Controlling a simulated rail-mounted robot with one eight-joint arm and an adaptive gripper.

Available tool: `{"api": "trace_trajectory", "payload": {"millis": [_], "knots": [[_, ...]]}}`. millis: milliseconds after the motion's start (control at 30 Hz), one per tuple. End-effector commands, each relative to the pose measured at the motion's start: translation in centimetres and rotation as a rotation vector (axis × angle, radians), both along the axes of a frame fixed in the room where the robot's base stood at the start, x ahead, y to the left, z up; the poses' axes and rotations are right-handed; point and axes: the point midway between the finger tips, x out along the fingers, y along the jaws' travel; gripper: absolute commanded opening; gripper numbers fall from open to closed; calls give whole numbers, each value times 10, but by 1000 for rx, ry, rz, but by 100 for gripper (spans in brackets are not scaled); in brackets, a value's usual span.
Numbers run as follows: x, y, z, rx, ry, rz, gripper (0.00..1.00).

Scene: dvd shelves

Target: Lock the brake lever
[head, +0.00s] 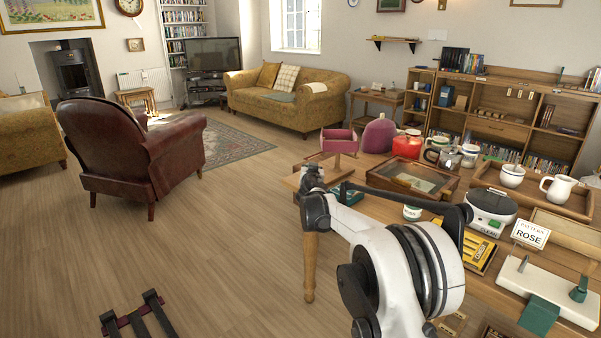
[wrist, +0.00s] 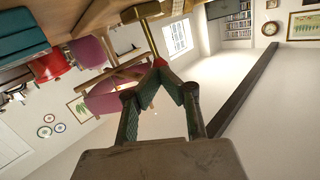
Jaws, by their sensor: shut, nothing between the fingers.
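A wooden stand wound with pink material (head: 338,146) is on the near left corner of the table; its pink and wooden parts also show in the wrist view (wrist: 104,98). A thin brass rod with a thick brass end (wrist: 140,12) runs down to my fingertips in the wrist view; I cannot tell for sure whether it is the brake lever. My gripper (wrist: 160,63) is shut, its fingertips together at or just in front of the rod's lower end. Whether they touch it is unclear. In the head view my gripper (head: 312,180) is small beside the table's edge, below the stand.
Open floor lies to the left. A long dark bar (wrist: 245,88) crosses the wrist view at right.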

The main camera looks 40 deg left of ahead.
Motion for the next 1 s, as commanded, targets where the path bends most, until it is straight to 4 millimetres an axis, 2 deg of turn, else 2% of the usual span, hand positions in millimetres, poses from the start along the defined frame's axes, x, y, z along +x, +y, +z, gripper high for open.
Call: {"api": "trace_trajectory", "payload": {"millis": [167, 433, 767, 1000], "knots": [[15, -10, 3, 1, 0, -10, 0], [30, -14, 5, 1, 0, -11, 0], [27, -16, 7, 0, -1, -11, 0], [12, -29, 20, 0, -1, -15, 0]]}}
